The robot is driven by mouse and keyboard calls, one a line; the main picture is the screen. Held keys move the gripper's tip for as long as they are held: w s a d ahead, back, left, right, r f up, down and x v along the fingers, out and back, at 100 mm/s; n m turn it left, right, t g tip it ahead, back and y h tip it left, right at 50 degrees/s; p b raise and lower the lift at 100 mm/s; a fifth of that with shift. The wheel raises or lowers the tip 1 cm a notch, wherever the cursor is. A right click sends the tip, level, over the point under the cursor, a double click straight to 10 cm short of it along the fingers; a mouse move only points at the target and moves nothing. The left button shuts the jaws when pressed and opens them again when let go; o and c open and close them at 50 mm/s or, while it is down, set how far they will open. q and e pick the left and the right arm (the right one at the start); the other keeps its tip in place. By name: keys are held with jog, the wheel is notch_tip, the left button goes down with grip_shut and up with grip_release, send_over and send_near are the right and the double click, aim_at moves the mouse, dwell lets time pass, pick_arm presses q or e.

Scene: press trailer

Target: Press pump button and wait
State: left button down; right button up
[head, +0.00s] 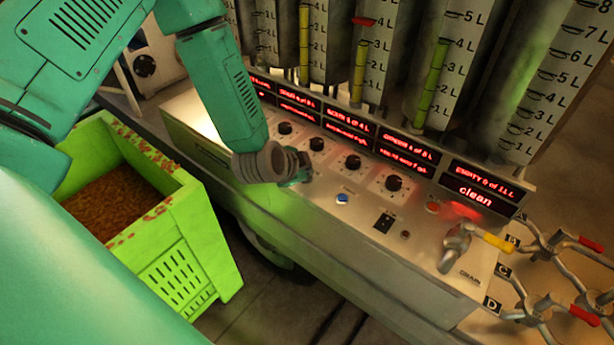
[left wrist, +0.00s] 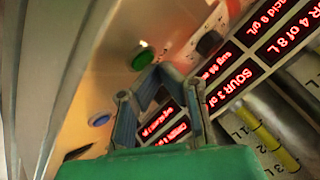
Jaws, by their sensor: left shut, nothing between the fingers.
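The control panel (head: 375,225) slopes in front of the tanks, with black knobs (head: 353,162) and small buttons. A blue button (head: 342,199) sits right of my left gripper (head: 298,172); it also shows in the left wrist view (left wrist: 99,120). A green button (left wrist: 142,60) shows just past the fingertips there, and it is hidden behind my gripper in the head view. My left gripper (left wrist: 146,86) is shut and empty, close over the panel; whether it touches the green button I cannot tell. Button labels are too small to read. My right gripper is not in view.
Tanks with level tubes (head: 432,85) stand behind. A drain valve (head: 456,247) and red-handled pipes (head: 548,305) are at right. A green crate (head: 180,260) stands at left.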

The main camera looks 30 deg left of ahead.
pick_arm(q)
jog(key=shift+f, duration=0.35)
dwell(0.6)
dwell(0.3)
jog(key=shift+r+p, duration=0.55)
jog(key=shift+r, duration=0.25)
notch_tip(320, 180, up, 5)
jog(key=p, duration=0.4)
dwell(0.3)
